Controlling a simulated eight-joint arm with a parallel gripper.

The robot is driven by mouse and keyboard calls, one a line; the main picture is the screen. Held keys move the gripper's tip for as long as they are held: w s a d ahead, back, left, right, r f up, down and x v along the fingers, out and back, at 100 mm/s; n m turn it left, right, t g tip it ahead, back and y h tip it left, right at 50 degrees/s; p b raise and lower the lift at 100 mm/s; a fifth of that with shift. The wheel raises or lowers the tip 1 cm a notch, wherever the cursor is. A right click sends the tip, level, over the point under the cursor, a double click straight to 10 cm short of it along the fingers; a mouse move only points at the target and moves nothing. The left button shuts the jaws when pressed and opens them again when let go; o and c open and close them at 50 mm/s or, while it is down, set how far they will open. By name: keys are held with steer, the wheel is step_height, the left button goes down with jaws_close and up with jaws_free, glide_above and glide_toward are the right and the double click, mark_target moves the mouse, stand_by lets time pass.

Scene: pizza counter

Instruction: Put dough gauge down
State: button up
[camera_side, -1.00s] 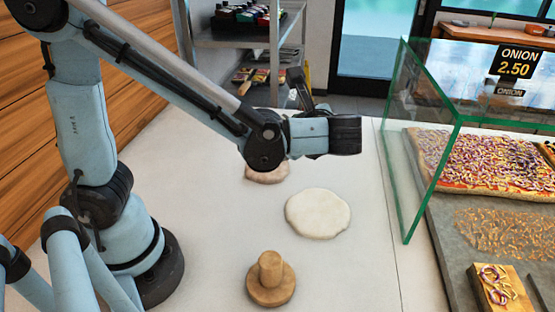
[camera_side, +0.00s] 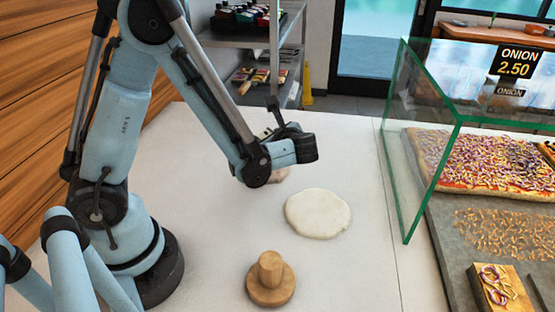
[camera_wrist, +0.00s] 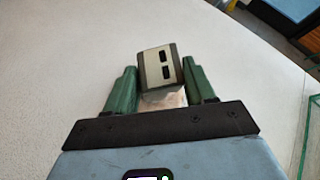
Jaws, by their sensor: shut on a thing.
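My gripper (camera_wrist: 161,86) is shut on the dough gauge (camera_wrist: 158,67). In the side view my gripper (camera_side: 306,149) is over the far part of the white counter (camera_side: 360,260). The gauge cannot be made out there, and I cannot tell its height above the counter.
A flat dough round (camera_side: 318,213) lies on the counter, with another dough piece (camera_side: 279,175) partly hidden behind my arm. A wooden press (camera_side: 270,280) stands in front. A glass case (camera_side: 425,140) with pizza is at right. The front right counter is clear.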

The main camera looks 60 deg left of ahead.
steer(key=shift+f, duration=0.6)
steer(key=o, duration=1.2)
steer(key=shift+f, duration=0.1)
